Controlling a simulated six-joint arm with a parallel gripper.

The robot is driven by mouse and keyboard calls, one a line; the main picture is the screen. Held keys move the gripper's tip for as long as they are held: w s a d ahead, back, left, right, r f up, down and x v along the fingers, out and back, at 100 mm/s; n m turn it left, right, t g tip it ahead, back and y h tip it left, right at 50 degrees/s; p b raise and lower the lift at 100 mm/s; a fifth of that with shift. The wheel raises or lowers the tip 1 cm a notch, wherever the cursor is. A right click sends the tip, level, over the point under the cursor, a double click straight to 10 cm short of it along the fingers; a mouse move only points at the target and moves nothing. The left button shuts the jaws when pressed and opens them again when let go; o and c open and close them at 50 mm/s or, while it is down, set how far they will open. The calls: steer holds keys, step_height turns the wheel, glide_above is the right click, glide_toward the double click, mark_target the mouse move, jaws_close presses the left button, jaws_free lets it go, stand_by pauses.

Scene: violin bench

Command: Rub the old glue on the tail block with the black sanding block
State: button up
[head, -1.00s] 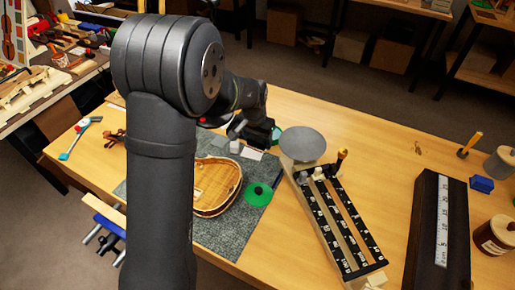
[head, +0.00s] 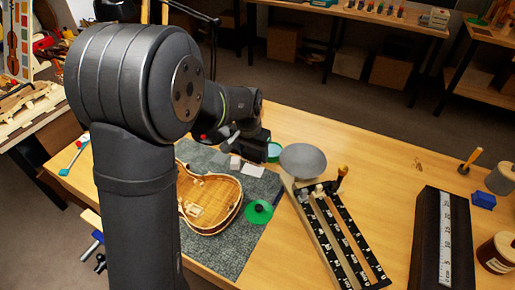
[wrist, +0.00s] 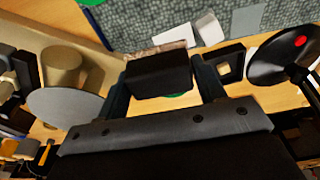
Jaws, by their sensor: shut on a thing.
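My gripper (wrist: 160,82) is shut on the black sanding block (wrist: 158,72), which sits between its two fingers in the wrist view. In the head view my gripper (head: 247,152) is above the far edge of the grey mat, and the block cannot be made out there. The open violin body (head: 225,205) lies on the mat, nearer the camera than my gripper and apart from it. Small pale pieces show inside it. My arm hides its left side. I cannot make out the tail block or the old glue.
Small white pieces (head: 245,167) lie on the mat (head: 225,262) near my gripper. A green disc (head: 259,212) with a dark knob lies right of the violin. A grey round plate (head: 302,160) and a long rack with black strips (head: 335,235) stand further right.

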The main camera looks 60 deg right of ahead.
step_height(320, 180, up, 2)
steer(key=r, duration=0.1)
glide_above(227, 215)
steer(key=shift+w+a+f, duration=0.1)
steer(key=shift+f, duration=1.9)
steer(key=shift+a+f, duration=0.1)
steer(key=shift+f, duration=1.85)
steer(key=shift+d+f, duration=0.15)
steer(key=shift+d, duration=0.15)
steer(key=shift+c, duration=0.4)
steer(key=shift+d+r, duration=0.2)
steer(key=shift+d, duration=0.15)
steer(key=shift+d+f, duration=0.25)
steer(key=shift+d, duration=0.5)
steer(key=shift+d+f, duration=0.25)
steer(key=shift+d, duration=0.5)
steer(key=shift+c, duration=0.4)
steer(key=shift+d+r, duration=0.15)
steer(key=shift+d, duration=1)
steer(key=shift+c, duration=0.4)
steer(key=shift+a, duration=3.2)
step_height(227, 215, up, 8)
steer(key=shift+r, duration=0.1)
steer(key=shift+w+a, duration=0.1)
